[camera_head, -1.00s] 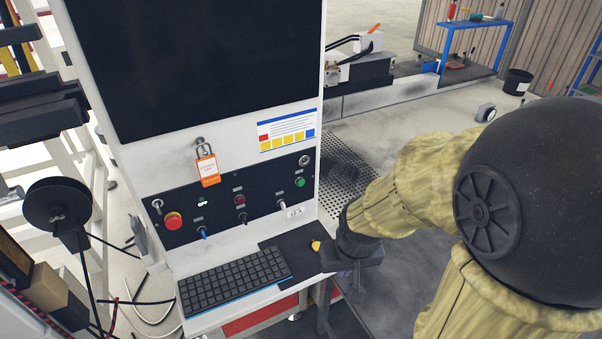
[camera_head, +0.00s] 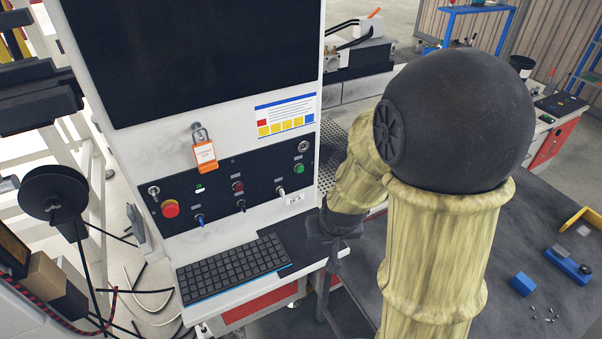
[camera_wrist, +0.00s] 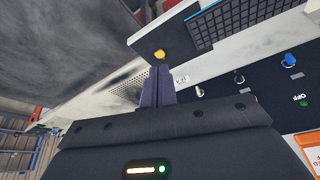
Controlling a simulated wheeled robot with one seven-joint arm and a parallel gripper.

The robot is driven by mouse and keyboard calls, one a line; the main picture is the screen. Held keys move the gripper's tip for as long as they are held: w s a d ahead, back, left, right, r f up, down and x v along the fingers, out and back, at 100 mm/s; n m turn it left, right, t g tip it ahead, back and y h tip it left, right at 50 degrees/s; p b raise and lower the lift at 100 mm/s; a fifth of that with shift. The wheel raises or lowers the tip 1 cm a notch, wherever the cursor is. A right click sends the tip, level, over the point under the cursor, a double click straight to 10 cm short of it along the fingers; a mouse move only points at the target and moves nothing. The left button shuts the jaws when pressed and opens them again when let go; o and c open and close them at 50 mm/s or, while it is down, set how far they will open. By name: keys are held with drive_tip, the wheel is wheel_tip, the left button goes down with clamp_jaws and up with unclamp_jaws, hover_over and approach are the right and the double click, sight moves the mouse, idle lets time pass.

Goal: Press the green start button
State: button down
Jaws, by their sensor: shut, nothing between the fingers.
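The green button (camera_head: 299,169) sits at the right end of the black control panel (camera_head: 262,193) in the head view, below a round silver fitting. I see no press on it. In the wrist view I cannot make out the green button.
The panel also carries a red mushroom button (camera_head: 170,209), a red button (camera_head: 238,187) and several toggles. An orange-tagged padlock (camera_head: 204,153) hangs above it. A keyboard (camera_head: 235,268) lies on the shelf below. A grey bench (camera_head: 540,240) with small parts stands at right.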

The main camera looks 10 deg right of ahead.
sight(300, 169)
drive_tip(key=w+d+f+t+h+b, duration=0.3)
drive_tip(key=w+f+t+h, duration=0.2)
drive_tip(key=w+f, duration=0.6)
drive_tip(key=w+a+r+n+t+h+b, duration=0.1)
drive_tip(key=w+r+n+t+h+b, duration=0.1)
drive_tip(key=w+r+n+t+h, duration=0.1)
drive_tip(key=w+r+n+t, duration=0.1)
drive_tip(key=w+r+t, duration=0.1)
drive_tip(key=w+t, duration=0.1)
drive_tip(key=shift+a+r+n+t+h+b, duration=0.3)
drive_tip(key=shift+a+n+t+h+b, duration=0.1)
drive_tip(key=shift+t, duration=0.2)
drive_tip(key=shift+d, duration=0.1)
drive_tip(key=w+a, duration=0.2)
drive_tip(key=w, duration=0.6)
drive_tip(key=shift+w+a, duration=0.25)
drive_tip(key=shift+a, duration=0.05)
